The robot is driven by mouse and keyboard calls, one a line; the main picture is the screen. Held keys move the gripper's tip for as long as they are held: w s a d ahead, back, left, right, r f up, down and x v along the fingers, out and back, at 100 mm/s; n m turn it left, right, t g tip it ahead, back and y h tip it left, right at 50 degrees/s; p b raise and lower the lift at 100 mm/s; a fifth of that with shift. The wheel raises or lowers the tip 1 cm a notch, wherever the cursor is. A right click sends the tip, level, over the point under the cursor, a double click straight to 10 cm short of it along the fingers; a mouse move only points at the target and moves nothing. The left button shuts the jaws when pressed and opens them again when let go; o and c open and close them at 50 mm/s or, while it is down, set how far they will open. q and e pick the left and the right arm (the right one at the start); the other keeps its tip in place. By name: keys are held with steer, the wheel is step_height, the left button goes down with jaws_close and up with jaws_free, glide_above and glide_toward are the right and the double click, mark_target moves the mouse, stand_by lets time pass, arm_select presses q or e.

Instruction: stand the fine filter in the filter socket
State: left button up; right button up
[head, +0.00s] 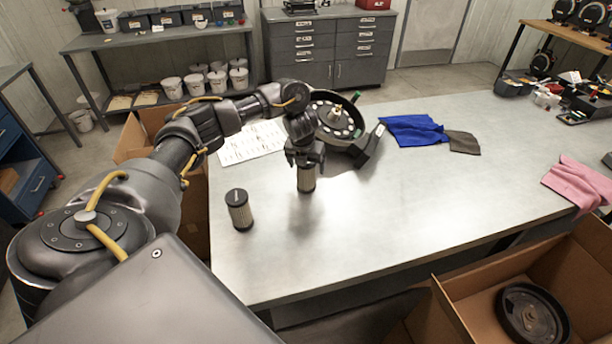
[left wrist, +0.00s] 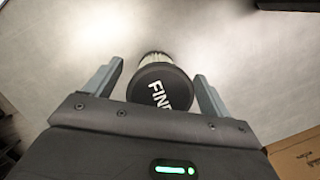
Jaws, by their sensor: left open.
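The fine filter (head: 306,181) stands upright on the metal table, below my left gripper (head: 305,161). In the left wrist view the dark cap of the fine filter (left wrist: 162,88), with part of the word "FINE" showing, lies between the two fingers of my left gripper (left wrist: 158,82). The fingers are open, with a gap on each side of the cap. A second pleated filter (head: 238,210) with a dark cap stands to the left, nearer the table's left edge. The black seed meter (head: 338,118) is behind the gripper. I cannot make out the filter socket.
A printed sheet (head: 252,142) lies behind the filters. A blue cloth (head: 412,130), a grey-brown cloth (head: 463,142) and a pink cloth (head: 578,182) lie to the right. The table's middle and front are clear. An open cardboard box (head: 456,322) holding a black round part (head: 531,314) stands front right.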

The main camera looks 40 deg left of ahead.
arm_select(q)
steer(key=shift+d, duration=0.1)
steer(key=shift+c, duration=0.7)
steer(key=c, duration=1.1)
steer(key=shift+r, duration=0.55)
step_height(320, 180, up, 3)
steer(key=shift+f+p, duration=0.15)
steer(key=shift+p, duration=0.3)
steer(key=s+d+r, duration=0.3)
steer(key=s+d+r+p, duration=0.1)
steer(key=s+d+r, duration=0.2)
steer(key=s, duration=0.1)
steer(key=s+d+r+p, duration=0.1)
steer(key=s+d+r, duration=0.1)
steer(key=s+r, duration=0.1)
steer(key=shift+s+d+r, duration=0.15)
steer(key=shift+s+d, duration=0.25)
steer(key=shift+s, duration=0.05)
